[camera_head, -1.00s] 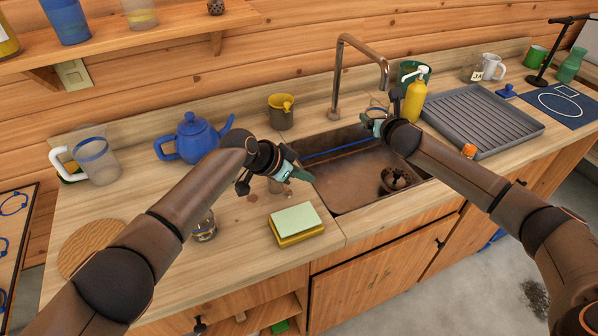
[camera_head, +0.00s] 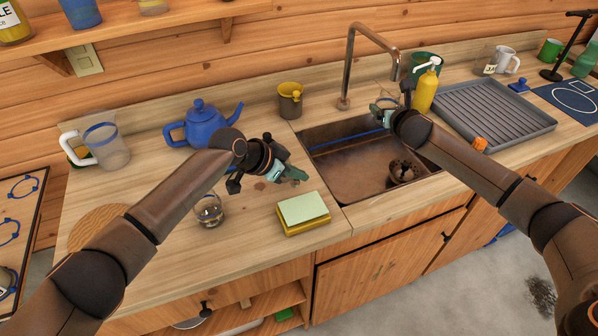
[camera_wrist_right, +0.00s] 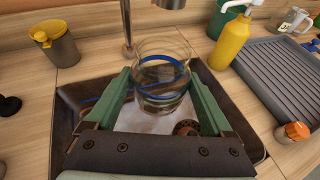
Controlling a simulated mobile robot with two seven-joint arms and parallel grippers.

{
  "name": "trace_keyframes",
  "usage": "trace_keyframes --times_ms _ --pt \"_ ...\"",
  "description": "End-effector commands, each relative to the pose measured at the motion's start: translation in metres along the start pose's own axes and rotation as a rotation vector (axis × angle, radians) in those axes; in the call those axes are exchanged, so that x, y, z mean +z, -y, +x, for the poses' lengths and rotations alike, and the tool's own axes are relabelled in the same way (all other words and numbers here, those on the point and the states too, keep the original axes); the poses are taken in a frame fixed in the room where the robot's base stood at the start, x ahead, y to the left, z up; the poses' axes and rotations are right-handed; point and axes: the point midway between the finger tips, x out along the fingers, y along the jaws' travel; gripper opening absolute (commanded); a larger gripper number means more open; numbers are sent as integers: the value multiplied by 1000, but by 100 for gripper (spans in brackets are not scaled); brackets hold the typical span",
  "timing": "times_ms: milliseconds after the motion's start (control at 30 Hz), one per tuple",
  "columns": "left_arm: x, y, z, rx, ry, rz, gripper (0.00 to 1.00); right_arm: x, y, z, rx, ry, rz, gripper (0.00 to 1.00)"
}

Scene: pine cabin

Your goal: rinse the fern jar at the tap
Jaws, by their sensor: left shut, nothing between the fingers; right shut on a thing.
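The clear glass jar with a blue band (camera_wrist_right: 163,85), which I take for the fern jar, is between the green fingers of my right gripper (camera_wrist_right: 155,105). My right gripper (camera_head: 392,112) is shut on it, over the back of the sink (camera_head: 340,175). The jar is partly hidden by the gripper in the head view (camera_head: 384,101). The tap (camera_head: 348,65) arches over the sink; its spout end (camera_wrist_right: 170,3) shows just beyond the jar's rim in the wrist view. I see no water stream. My left gripper (camera_head: 295,175) is shut and empty over the counter left of the sink.
A sponge (camera_head: 303,210) and small glass (camera_head: 209,211) stand near the counter's front. A blue teapot (camera_head: 203,125), yellow-topped pot (camera_head: 290,100) and clear pitcher (camera_head: 106,146) stand behind. A yellow soap bottle (camera_head: 425,92) and grey drainer (camera_head: 495,115) lie right of the sink.

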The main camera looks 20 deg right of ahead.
Motion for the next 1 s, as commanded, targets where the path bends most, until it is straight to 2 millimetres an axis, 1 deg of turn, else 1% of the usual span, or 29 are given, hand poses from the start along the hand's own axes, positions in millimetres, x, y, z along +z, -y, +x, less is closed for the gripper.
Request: trace_keyframes --times_ms 633,1000 --pt "7 2 -6 2 0 -2 0 1 0 0 0 2 0 21" --pt "20 7 -17 2 1 -2 0 1 0 0 0 2 0 21"
